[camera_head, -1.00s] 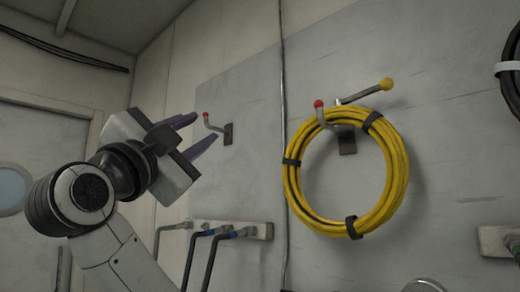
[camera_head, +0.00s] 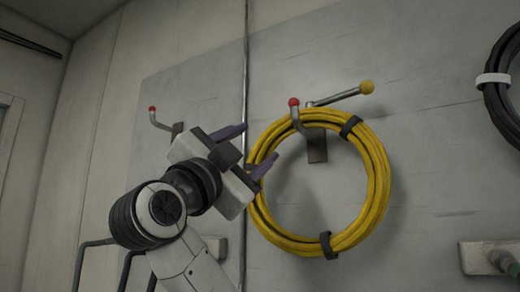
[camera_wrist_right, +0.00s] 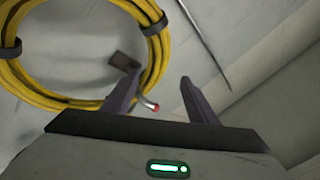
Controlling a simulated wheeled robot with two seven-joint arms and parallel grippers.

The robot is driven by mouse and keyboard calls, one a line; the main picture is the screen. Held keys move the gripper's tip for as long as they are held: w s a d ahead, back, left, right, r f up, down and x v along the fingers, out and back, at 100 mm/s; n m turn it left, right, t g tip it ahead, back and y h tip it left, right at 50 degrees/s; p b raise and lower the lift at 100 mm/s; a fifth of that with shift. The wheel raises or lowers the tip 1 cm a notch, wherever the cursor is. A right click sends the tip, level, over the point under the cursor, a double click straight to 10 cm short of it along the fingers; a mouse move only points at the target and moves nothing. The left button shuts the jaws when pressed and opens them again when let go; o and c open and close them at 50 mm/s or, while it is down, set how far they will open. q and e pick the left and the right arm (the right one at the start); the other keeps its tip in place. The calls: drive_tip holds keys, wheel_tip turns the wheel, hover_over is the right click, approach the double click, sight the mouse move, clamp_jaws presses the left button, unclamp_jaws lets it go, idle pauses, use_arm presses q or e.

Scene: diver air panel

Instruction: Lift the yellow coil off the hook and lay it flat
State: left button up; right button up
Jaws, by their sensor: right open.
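The yellow coil (camera_head: 380,185), bound with dark straps, hangs upright on the wall hook (camera_head: 298,120), which has a red ball tip and a dark mounting plate. In the wrist view the coil (camera_wrist_right: 158,45) fills the upper left, with the hook's red tip (camera_wrist_right: 155,107) low between the fingers. My right gripper (camera_head: 259,142) is open and empty at the coil's upper left. In the head view its lower finger overlaps the coil's left edge; I cannot tell if they touch. The wrist view shows both fingers (camera_wrist_right: 159,80) apart. My left gripper is not in view.
A rod with a yellow ball end (camera_head: 367,87) sticks out above the coil. A second red-tipped hook (camera_head: 153,112) is on the wall at left, empty. A black coil (camera_head: 494,80) hangs at the right edge. A fitting block (camera_head: 480,258) is at lower right.

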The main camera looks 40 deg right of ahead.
sight(273, 134)
drive_tip(key=shift+g, duration=0.3)
drive_tip(key=p+x, duration=0.3)
drive_tip(key=x, duration=0.5)
drive_tip(key=shift+s+r, duration=0.1)
drive_tip(key=shift+s, duration=0.05)
drive_tip(key=shift+d+r, duration=0.1)
drive_tip(key=shift+d, duration=0.3)
drive_tip(key=shift+x, duration=0.75)
drive_tip(key=shift+c, duration=0.3)
